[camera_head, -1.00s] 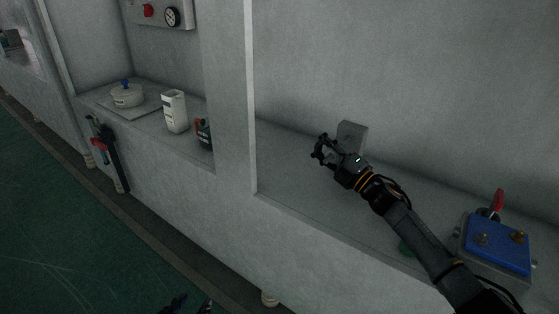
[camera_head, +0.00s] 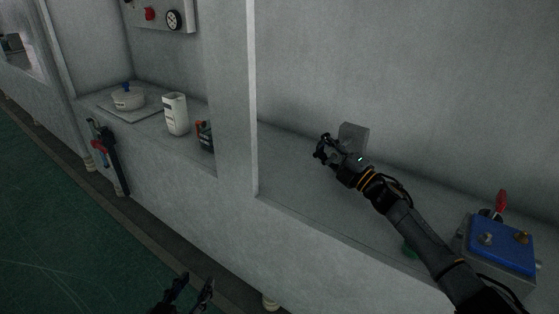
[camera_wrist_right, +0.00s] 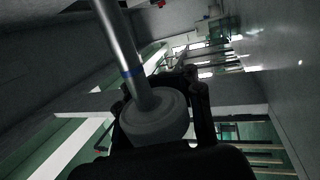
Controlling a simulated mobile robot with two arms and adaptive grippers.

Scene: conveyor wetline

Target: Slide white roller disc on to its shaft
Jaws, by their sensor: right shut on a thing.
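In the right wrist view my right gripper (camera_wrist_right: 160,98) is shut on the white roller disc (camera_wrist_right: 155,125), which looks grey in the dim light and sits between the fingers. A metal shaft (camera_wrist_right: 118,40) with a blue band comes down from the top and meets the disc's face. I cannot tell how far it goes into the disc. In the head view my right gripper (camera_head: 324,149) is above the bench, beside a grey block (camera_head: 353,138); disc and shaft are too small to make out there. My left gripper (camera_head: 190,290) is low in front of the bench, fingers apart and empty.
A blue-topped box (camera_head: 500,246) with a red lever (camera_head: 501,200) stands at the right end of the bench. A pillar (camera_head: 233,100) divides the bench. Left of it are a white container (camera_head: 175,114), a dark bottle (camera_head: 206,138) and a lidded pot (camera_head: 127,98).

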